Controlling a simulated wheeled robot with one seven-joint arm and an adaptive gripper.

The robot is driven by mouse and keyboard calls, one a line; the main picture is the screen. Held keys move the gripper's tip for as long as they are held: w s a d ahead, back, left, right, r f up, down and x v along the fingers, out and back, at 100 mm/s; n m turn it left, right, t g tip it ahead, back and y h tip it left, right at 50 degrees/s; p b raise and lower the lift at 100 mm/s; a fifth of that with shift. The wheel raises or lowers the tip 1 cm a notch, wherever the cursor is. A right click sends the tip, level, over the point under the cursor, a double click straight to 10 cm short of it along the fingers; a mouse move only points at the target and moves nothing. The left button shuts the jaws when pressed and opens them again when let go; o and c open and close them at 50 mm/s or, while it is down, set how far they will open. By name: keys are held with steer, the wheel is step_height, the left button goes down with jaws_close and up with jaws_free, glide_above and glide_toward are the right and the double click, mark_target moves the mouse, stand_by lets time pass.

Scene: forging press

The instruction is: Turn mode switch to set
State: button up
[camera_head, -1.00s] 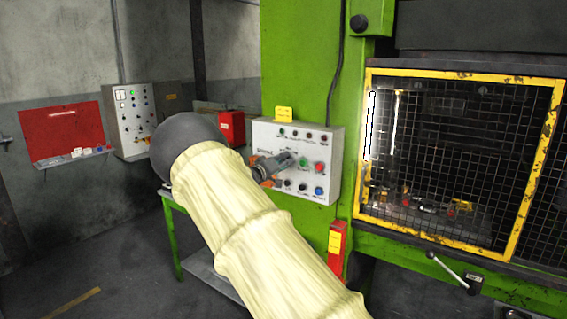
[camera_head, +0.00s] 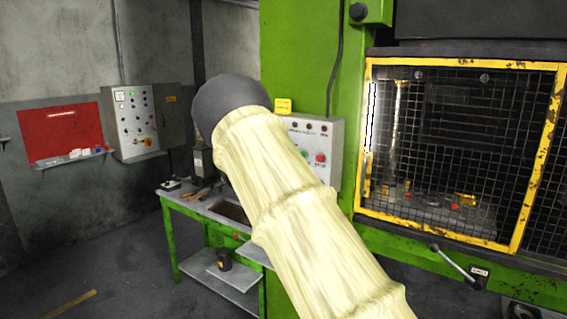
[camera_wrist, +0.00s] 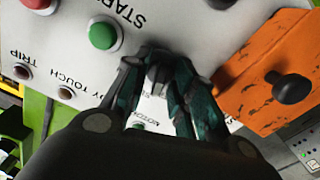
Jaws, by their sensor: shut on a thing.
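The grey control panel (camera_head: 322,135) is on the green press column in the head view. The panel lettering appears upside down, with START beside the green button (camera_wrist: 104,35).
A green bench (camera_head: 190,210) stands left of the press. A yellow-framed mesh guard (camera_head: 455,155) is to the right, with a lever (camera_head: 455,265) below it.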

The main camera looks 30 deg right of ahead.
steer(key=shift+f+m+b, duration=0.1)
steer(key=shift+m+b, duration=1.4)
steer(key=shift+m, duration=0.2)
steer(key=o, duration=0.7)
steer(key=shift+c, duration=0.2)
steer(key=shift+w, duration=0.1)
steer(key=shift+a, duration=0.15)
steer(key=v, duration=1.1)
steer(key=shift+s+a, duration=0.2)
steer(key=shift+a, duration=0.15)
